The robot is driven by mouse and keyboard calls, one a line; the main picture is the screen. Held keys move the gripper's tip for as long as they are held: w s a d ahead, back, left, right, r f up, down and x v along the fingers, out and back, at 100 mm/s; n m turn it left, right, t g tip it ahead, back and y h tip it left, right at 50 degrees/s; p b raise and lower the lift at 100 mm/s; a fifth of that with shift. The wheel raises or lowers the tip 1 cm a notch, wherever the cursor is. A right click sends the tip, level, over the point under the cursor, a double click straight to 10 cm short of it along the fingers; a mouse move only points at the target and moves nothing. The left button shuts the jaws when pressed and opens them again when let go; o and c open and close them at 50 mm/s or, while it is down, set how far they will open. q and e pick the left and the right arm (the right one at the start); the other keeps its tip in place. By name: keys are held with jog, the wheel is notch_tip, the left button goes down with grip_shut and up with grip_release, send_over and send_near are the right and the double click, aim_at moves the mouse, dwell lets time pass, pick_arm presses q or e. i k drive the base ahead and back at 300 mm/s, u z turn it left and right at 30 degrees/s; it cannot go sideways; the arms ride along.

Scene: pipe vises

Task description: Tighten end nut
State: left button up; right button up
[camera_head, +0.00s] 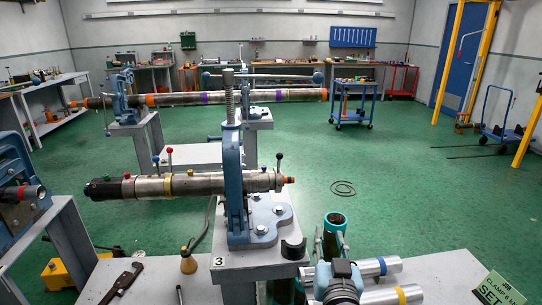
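A long grey cylindrical assembly (190,186) lies level in a blue pipe vise (235,180) on the near bench. It has a black left end, a yellow band and small red, blue and yellow knobs. At its right end is a stepped collar with a black-knobbed lever and a small copper-coloured tip (289,180). I cannot tell which part is the end nut. What seems to be my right gripper (338,283) shows at the bottom edge, below and right of the vise, apart from the assembly. Its fingers cannot be made out. My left gripper is out of view.
Silver banded tubes (385,266) lie at the lower right, near an upright green pipe (335,222). A wrench (122,283) lies on the near bench. A second vise holds a long pipe (205,98) behind. Green floor is open to the right, with a coiled hose (343,188).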

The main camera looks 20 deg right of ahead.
aim_at(279, 156)
jog(key=i, duration=0.85)
